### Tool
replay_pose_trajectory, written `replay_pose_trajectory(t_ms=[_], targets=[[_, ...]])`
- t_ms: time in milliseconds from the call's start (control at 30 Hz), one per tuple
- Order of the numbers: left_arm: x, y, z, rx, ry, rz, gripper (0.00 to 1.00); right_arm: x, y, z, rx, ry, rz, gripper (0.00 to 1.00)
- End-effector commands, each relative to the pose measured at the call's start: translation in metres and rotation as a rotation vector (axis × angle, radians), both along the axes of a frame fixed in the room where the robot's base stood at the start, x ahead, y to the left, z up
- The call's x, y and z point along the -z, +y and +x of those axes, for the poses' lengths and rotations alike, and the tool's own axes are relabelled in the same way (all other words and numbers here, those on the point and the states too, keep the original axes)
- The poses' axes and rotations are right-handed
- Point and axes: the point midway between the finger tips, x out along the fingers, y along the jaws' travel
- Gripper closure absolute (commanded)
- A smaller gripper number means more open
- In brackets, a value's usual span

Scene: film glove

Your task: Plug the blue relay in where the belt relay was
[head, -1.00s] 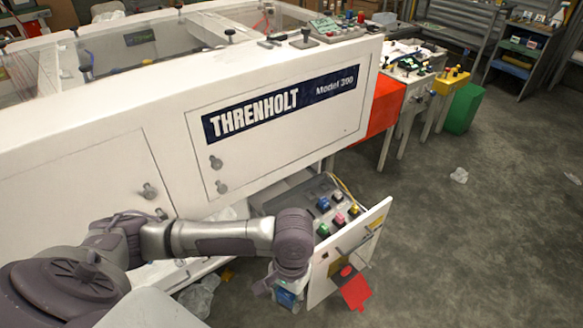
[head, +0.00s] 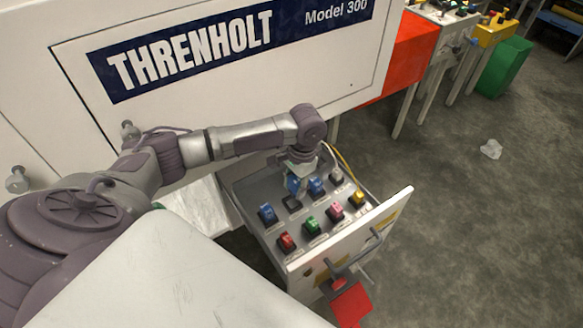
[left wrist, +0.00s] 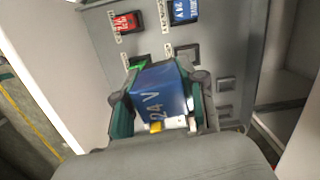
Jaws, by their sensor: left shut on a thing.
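My left gripper (head: 297,176) is shut on a blue relay (head: 293,186) and holds it over the relay panel (head: 255,197) in the open drawer. In the left wrist view the held relay (left wrist: 160,92) reads "24 V" and sits between my fingers (left wrist: 160,100). A dark, empty socket (head: 292,203) shows just below it in the head view. Whether the relay touches the panel is unclear. Another blue relay (head: 317,187) stands to the right, and one more (head: 267,213) to the left. My right gripper is out of view.
Red (head: 286,241), green (head: 312,226), pink (head: 336,211), yellow (head: 358,198) and pale (head: 336,177) relays stand close by on the panel. The white drawer front (head: 375,235) carries a handle and a red tag (head: 350,303). The machine wall (head: 270,80) rises behind.

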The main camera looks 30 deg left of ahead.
Motion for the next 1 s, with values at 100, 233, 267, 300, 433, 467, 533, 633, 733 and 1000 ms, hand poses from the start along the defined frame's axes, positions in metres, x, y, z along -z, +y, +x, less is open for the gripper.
replay_pose_trajectory(t_ms=[100, 233, 267, 300, 433, 467, 533, 633, 733, 1000], targets=[[0.045, 0.018, 0.021, 0.039, -0.003, -0.005, 1.0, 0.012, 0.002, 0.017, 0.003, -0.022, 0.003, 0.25], [0.063, 0.033, 0.034, 0.074, -0.003, -0.01, 1.0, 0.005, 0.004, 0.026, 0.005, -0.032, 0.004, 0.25], [0.065, 0.035, 0.036, 0.079, -0.004, -0.011, 1.0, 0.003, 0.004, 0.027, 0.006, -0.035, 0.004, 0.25], [0.067, 0.037, 0.039, 0.087, -0.005, -0.012, 1.0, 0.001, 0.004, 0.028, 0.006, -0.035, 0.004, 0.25], [0.07, 0.041, 0.042, 0.098, -0.004, -0.014, 1.0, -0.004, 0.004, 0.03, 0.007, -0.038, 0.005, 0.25], [0.07, 0.041, 0.042, 0.099, -0.004, -0.015, 1.0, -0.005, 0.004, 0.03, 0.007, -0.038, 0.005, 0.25], [0.069, 0.041, 0.042, 0.099, -0.004, -0.015, 1.0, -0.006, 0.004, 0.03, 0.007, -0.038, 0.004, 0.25], [0.068, 0.041, 0.042, 0.099, -0.004, -0.015, 1.0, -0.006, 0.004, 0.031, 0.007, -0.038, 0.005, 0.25], [0.068, 0.041, 0.042, 0.099, -0.004, -0.015, 1.0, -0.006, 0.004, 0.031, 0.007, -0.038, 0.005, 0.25], [0.067, 0.041, 0.041, 0.098, -0.003, -0.015, 1.0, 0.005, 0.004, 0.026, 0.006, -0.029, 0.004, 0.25]])
